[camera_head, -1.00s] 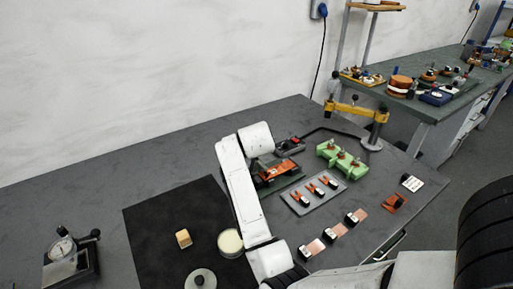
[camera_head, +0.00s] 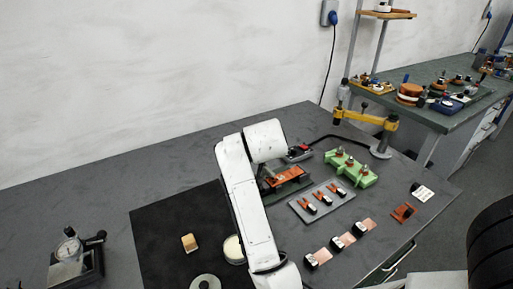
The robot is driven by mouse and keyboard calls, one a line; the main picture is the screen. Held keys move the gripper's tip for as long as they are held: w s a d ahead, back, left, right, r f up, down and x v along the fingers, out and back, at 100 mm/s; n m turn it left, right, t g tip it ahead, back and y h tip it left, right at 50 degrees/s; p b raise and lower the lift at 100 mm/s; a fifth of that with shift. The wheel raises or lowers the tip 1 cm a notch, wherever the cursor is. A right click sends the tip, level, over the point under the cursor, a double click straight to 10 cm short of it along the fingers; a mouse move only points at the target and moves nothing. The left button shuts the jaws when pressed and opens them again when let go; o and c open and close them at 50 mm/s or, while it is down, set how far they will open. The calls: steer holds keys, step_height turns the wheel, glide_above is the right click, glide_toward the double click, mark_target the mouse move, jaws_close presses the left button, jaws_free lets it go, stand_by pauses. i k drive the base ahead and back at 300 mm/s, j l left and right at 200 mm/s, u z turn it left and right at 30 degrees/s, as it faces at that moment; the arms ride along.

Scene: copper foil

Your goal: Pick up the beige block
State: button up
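The beige block (camera_head: 190,243) lies on the black mat (camera_head: 157,236), left of a cream round container and apart from it. My white arm stands over the right side of the mat and hides part of the bench behind it. My gripper cannot be made out in the head view.
A cream round container (camera_head: 234,250) and a pale disc (camera_head: 205,282) are near the block. A dial gauge (camera_head: 70,250) stands at left. Right of my arm are a grey tray (camera_head: 340,205), a green fixture (camera_head: 351,169) and several copper pieces. The mat's left part is clear.

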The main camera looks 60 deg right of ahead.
mark_target(190, 244)
steer(key=k+j, duration=0.7)
steer(key=k, duration=0.2)
